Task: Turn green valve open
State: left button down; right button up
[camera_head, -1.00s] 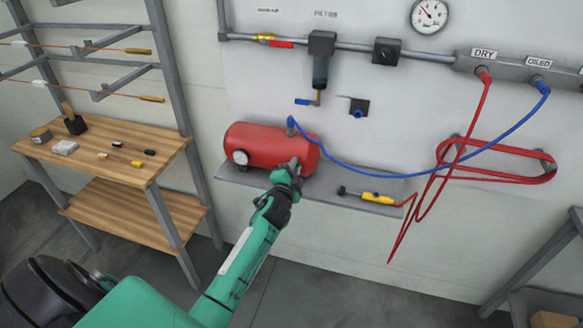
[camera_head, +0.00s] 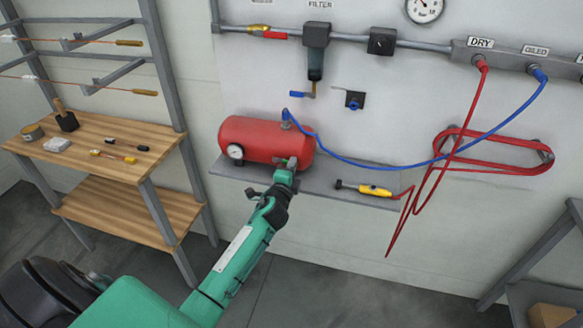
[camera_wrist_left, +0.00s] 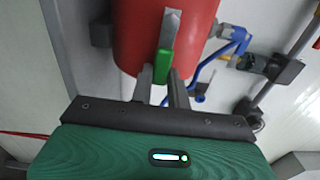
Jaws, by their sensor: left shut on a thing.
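The green valve (camera_wrist_left: 163,67) shows in the left wrist view as a green handle with a grey metal end, in front of the red tank (camera_wrist_left: 190,35). My left gripper (camera_wrist_left: 161,84) has one finger on each side of the handle's green part and is shut on it. In the head view my left gripper (camera_head: 285,176) is at the right end of the red tank (camera_head: 255,139). It hides most of the valve there, so I cannot tell the handle's angle from that view. My right gripper is not in view.
The tank sits on a grey wall shelf (camera_head: 325,184) with a yellow air tool (camera_head: 375,190) to its right. A blue hose (camera_head: 380,168) runs from the tank top to the manifold (camera_head: 510,60). A wooden bench (camera_head: 110,150) stands at left.

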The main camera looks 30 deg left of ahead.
pick_arm(q)
jog(key=shift+f, duration=0.1)
jog(key=c, duration=1.3)
grip_release()
jog(key=shift+c, duration=0.2)
jog(key=shift+s, duration=0.1)
jog(key=b+v, duration=0.2)
jog(key=v, duration=1.1)
jog(key=shift+s+d, duration=0.2)
jog(key=shift+s, duration=0.1)
